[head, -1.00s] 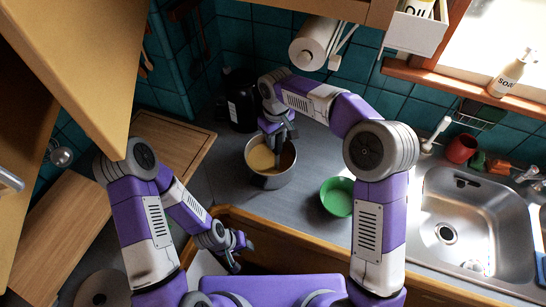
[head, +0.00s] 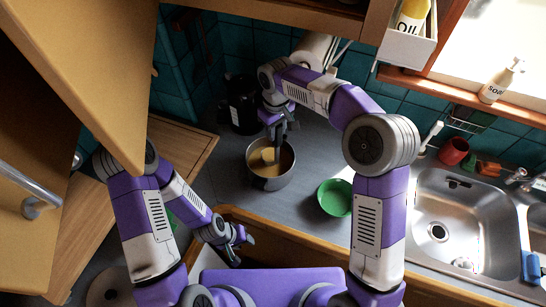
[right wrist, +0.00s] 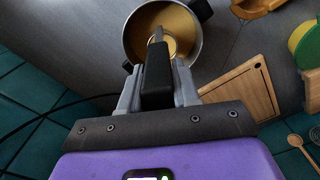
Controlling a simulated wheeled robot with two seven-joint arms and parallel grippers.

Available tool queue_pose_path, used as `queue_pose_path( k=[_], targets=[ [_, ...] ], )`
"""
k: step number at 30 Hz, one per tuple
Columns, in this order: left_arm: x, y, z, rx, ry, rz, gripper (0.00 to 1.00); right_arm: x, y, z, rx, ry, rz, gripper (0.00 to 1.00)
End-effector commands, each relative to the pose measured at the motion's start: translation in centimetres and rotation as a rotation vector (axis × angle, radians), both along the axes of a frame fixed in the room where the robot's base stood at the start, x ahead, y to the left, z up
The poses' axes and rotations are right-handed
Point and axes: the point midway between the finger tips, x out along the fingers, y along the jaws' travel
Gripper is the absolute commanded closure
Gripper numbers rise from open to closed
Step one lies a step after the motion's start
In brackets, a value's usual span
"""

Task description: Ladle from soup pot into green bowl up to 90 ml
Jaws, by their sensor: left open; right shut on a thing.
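The steel soup pot (head: 272,185) stands on the grey counter with yellow-brown soup in it. My right gripper (head: 280,133) is above the pot, shut on the black handle of the ladle (right wrist: 158,72). The ladle's cup (head: 268,155) is over the pot opening and shows yellow soup in it; I cannot tell whether it still touches the soup surface. The green bowl (head: 335,198) sits upright on the counter to the right of the pot and looks empty. My left gripper (head: 243,243) is open and empty, low near the counter's front edge.
A black kettle (head: 242,104) stands behind the pot at left. A steel sink (head: 470,215) is at right, with a red cup (head: 453,152) behind it. Cutting boards (head: 190,140) lie at left. Counter between pot and green bowl is clear.

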Motion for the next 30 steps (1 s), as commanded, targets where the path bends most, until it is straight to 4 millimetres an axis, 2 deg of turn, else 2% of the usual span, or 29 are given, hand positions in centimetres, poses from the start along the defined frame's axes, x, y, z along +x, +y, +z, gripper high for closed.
queue_pose_path(
  k=[1,7,18,30],
  targets=[
    [0.0,0.0,0.7,0.000,0.000,0.000,0.57,0.0,0.0,0.8,0.001,-0.001,0.000,1.00],
    [0.0,0.0,2.0,0.000,0.000,0.000,0.57,0.0,0.0,2.4,0.001,-0.001,0.000,1.00],
    [0.0,0.0,2.9,0.000,0.000,0.000,0.57,0.0,0.0,5.1,0.000,-0.002,0.000,1.00],
    [0.0,0.0,2.7,0.000,0.000,0.000,0.57,0.0,0.0,7.7,0.001,-0.001,-0.001,1.00]
  ],
)
